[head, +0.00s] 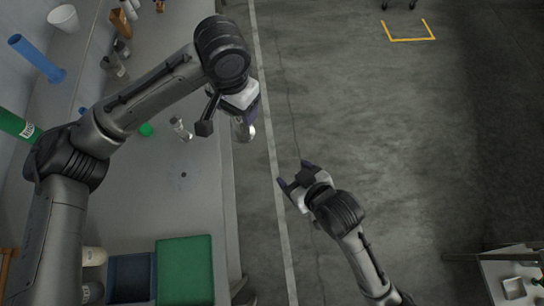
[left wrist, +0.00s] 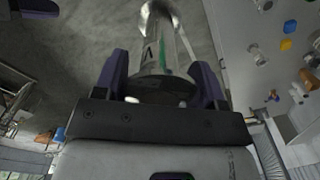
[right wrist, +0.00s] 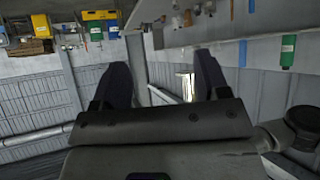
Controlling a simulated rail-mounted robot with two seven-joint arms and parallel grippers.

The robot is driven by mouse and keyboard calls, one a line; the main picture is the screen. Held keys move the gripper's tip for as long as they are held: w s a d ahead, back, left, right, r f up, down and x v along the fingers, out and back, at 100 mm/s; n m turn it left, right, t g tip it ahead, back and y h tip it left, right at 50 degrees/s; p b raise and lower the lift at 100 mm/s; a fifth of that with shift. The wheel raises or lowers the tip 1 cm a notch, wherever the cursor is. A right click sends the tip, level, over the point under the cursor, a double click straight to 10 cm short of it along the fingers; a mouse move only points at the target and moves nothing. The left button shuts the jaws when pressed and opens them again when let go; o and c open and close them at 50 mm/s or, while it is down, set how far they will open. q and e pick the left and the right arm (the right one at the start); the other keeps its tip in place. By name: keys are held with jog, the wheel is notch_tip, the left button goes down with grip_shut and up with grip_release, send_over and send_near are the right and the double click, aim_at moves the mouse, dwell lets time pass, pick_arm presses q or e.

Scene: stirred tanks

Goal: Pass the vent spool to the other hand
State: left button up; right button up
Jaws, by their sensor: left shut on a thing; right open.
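The vent spool (head: 246,132) is a shiny, metal-like cylinder held beyond the bench's right edge, over the floor. My left gripper (head: 240,108) is shut on it. In the left wrist view the spool (left wrist: 163,45) stands out between the two fingers of the left gripper (left wrist: 163,82), its near end dark and round. My right gripper (head: 292,175) is open and empty, lower and to the right of the spool in the head view, clearly apart from it.
The grey bench (head: 205,205) runs along the left. It carries a small clear-and-metal piece (head: 181,129), a green cap (head: 146,130), a blue cylinder (head: 38,58) and a green tray (head: 185,270). The floor (head: 370,130) right of the bench is open. A small table (head: 510,270) stands at lower right.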

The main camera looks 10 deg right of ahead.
jog(key=a+r+t+y, duration=0.2)
jog(key=a+y, duration=0.1)
jog(key=a, duration=0.1)
jog(key=n+t+y, duration=0.1)
jog(key=t+y, duration=0.1)
jog(key=t, duration=0.1)
send_near(240, 128)
jog(key=x, duration=1.1)
jog(key=shift+a, duration=0.1)
jog(key=c, duration=1)
pick_arm(q)
jog(key=o, duration=0.9)
jog(key=shift+c, duration=0.2)
pick_arm(e)
jog(key=shift+c, duration=0.9)
pick_arm(q)
jog(key=o, duration=0.3)
jog(key=shift+s, duration=0.1)
jog(key=shift+d, duration=0.1)
